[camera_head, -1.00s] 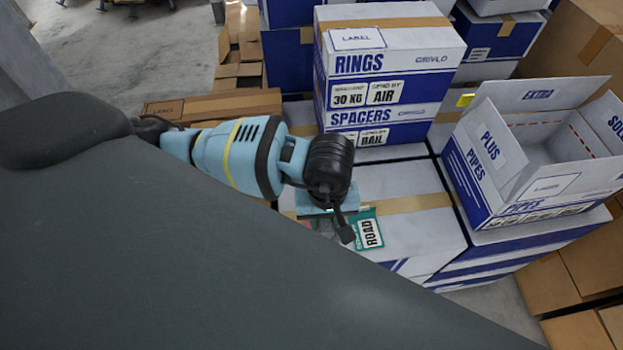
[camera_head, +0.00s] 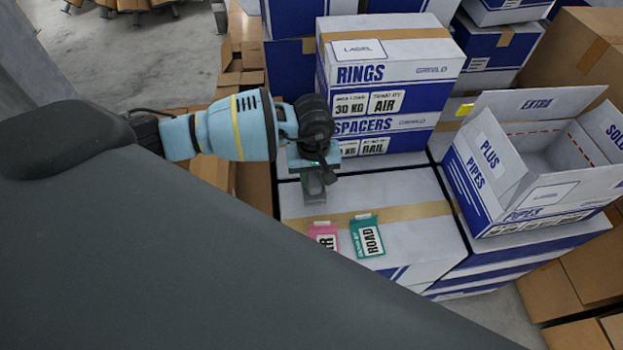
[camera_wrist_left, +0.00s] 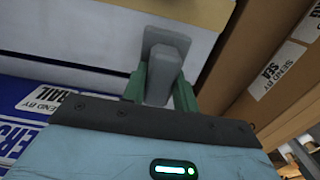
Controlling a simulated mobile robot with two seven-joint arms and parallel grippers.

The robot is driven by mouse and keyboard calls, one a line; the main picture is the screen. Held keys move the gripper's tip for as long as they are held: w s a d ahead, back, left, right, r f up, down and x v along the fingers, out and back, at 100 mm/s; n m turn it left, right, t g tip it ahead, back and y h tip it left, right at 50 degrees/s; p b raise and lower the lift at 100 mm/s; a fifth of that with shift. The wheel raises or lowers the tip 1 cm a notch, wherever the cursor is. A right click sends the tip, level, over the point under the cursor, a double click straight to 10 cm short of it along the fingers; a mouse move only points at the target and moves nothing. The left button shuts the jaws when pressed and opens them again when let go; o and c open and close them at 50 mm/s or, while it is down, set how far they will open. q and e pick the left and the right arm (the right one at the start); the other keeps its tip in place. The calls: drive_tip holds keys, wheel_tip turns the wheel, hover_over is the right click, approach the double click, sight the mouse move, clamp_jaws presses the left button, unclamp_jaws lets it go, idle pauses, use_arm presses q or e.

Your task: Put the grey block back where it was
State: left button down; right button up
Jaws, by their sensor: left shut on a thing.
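The grey block (camera_wrist_left: 168,45) is between the green fingers of my left gripper (camera_wrist_left: 161,88) in the left wrist view. It shows a wider flat part and a narrower part between the fingers. My left gripper (camera_head: 314,178) is shut on it, over the back left of the white box top (camera_head: 410,185). The grey block (camera_head: 314,192) is small and partly hidden in the head view. I cannot tell whether it touches the box top. My right gripper is not in view.
A pink tag (camera_head: 323,235) and a green ROAD tag (camera_head: 367,236) lie on the box top nearer me. The stacked RINGS box (camera_head: 390,65) stands just behind the gripper. An open PIPES box (camera_head: 480,190) stands at the right. My dark arm covers the lower left.

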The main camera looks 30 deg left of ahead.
sight(312, 180)
use_arm(q)
drive_tip(key=shift+w+a+f, duration=0.1)
drive_tip(key=shift+w+a, duration=0.4)
drive_tip(key=shift+w, duration=0.15)
drive_tip(key=shift+f, duration=1.75)
drive_tip(key=shift+f, duration=0.1)
drive_tip(key=shift+f, duration=0.15)
drive_tip(key=c, duration=1.1)
unclamp_jaws()
wheel_tip(312, 180, up, 12)
drive_tip(key=shift+r, duration=0.25)
